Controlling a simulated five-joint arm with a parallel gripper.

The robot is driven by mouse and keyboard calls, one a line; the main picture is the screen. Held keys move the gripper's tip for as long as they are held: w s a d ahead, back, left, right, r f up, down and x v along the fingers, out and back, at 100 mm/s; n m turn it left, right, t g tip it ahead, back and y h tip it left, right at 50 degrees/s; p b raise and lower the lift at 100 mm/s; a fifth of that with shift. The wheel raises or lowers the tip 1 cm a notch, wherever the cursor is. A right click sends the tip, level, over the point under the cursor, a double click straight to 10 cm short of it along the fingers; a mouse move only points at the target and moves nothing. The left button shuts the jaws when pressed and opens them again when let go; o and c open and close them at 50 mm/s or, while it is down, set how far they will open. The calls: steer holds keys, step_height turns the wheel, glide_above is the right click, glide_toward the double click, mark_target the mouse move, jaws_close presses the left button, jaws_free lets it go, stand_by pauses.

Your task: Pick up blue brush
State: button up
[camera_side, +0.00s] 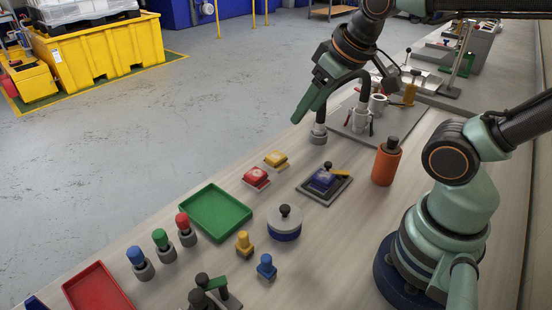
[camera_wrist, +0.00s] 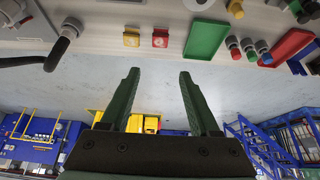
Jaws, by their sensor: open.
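No item is clearly a brush. A blue-topped knob on a grey base (camera_side: 140,262) stands at the left of a row with green and red ones. A small blue peg-like piece (camera_side: 266,267) stands nearer the front, and a blue block (camera_side: 323,180) lies on a dark plate. A blue thing (camera_side: 35,303) is cut off at the lower left edge. My gripper (camera_side: 298,117) is in the air over the bench's far edge, well away from these. In the wrist view my gripper (camera_wrist: 159,74) has its two green fingers apart with nothing between them.
A green tray (camera_side: 215,212) and a red tray (camera_side: 98,289) lie on the bench. Red (camera_side: 256,177) and yellow (camera_side: 276,159) blocks lie near its far edge. A blue-and-white round pot (camera_side: 285,224) and an orange bottle (camera_side: 386,162) stand nearer my base. Bare bench lies between them.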

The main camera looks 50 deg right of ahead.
steer(key=n+g, duration=0.5)
steer(key=n, duration=1.1)
glide_toward(266, 258)
steer(key=shift+g, duration=0.3)
steer(key=f, duration=0.4)
steer(key=shift+s+d+f, duration=0.15)
steer(key=shift+d, duration=0.15)
steer(key=shift+w+a+f, duration=0.1)
steer(key=shift+w+f, duration=0.05)
steer(key=shift+f, duration=0.9)
steer(key=shift+w+a+f, duration=0.1)
steer(key=shift+f, duration=0.95)
steer(key=shift+w+a+f, duration=0.1)
steer(key=shift+w+f, duration=0.05)
steer(key=shift+f, duration=0.9)
jaws_close()
